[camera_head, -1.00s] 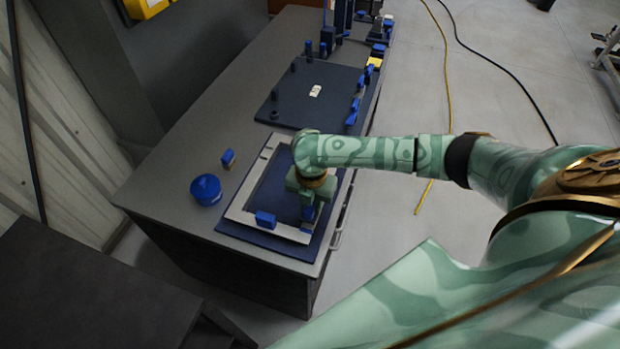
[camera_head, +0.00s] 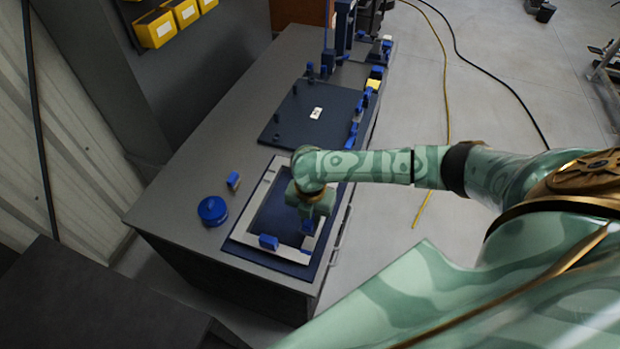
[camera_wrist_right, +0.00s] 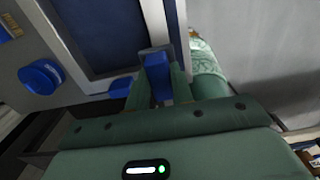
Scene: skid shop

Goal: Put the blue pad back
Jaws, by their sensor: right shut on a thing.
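My right gripper (camera_head: 309,222) points down over the right side of a light grey rectangular frame (camera_head: 240,229), which lies on a dark blue mat on the bench. It is shut on a blue pad (camera_wrist_right: 157,78), seen between the two fingers in the right wrist view; in the head view the pad (camera_head: 309,229) is partly hidden. I cannot tell whether the pad touches the frame. A second blue pad (camera_head: 268,241) sits on the frame's near edge; it also shows in the right wrist view (camera_wrist_right: 120,87). My left gripper is out of view.
A round blue container (camera_head: 212,210) and a small blue block (camera_head: 233,180) stand on the bench left of the frame. A dark board (camera_head: 305,123) with blue blocks along its right edge lies farther back. Yellow bins (camera_head: 157,29) hang at the back left.

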